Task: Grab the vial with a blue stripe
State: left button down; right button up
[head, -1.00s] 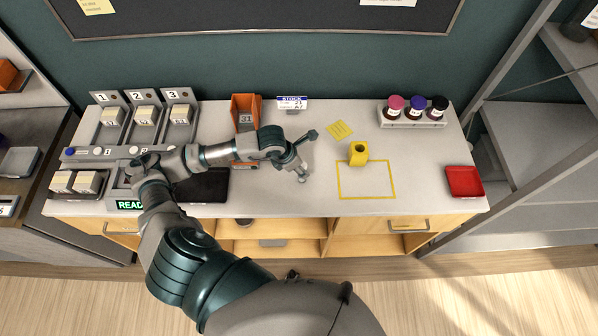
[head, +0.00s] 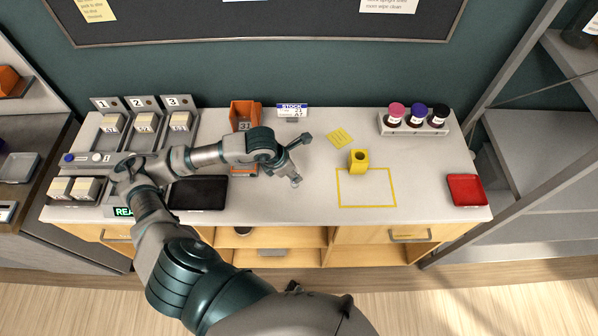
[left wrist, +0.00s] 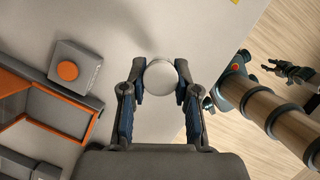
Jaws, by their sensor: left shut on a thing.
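My left gripper (head: 299,161) is over the middle of the bench, right of the orange bin (head: 245,115). In the left wrist view, its two fingers (left wrist: 161,80) are shut on a white, round-topped thing (left wrist: 161,74), seen end-on. The fingers and viewing angle hide its sides, so I cannot tell whether it has a blue stripe. I make out no blue stripe on anything else. My right gripper (left wrist: 289,70) shows small at the right of the left wrist view, and its finger opening is unclear.
A yellow holder (head: 359,161) stands at the top of a yellow-outlined area (head: 367,205). A rack (head: 413,129) holds jars with pink, blue and black caps. A red tray (head: 467,189) lies at right. Numbered card slots and a black pad (head: 198,193) are at left.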

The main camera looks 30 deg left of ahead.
pick_arm(q)
jog(key=s+a+r+p, duration=0.1)
jog(key=s+a+p, duration=0.4)
jog(key=s, duration=0.6)
jog(key=shift+s+a+r, duration=0.2)
jog(key=shift+s+a, duration=0.2)
jog(key=shift+a, duration=0.05)
pick_arm(e)
jog(key=r, duration=0.2)
jog(key=d+r, duration=0.1)
jog(key=r, duration=0.1)
jog(key=shift+w+r, duration=0.15)
jog(key=shift+r, duration=0.25)
pick_arm(q)
jog(key=shift+a, duration=0.1)
pick_arm(e)
jog(key=shift+d, duration=0.25)
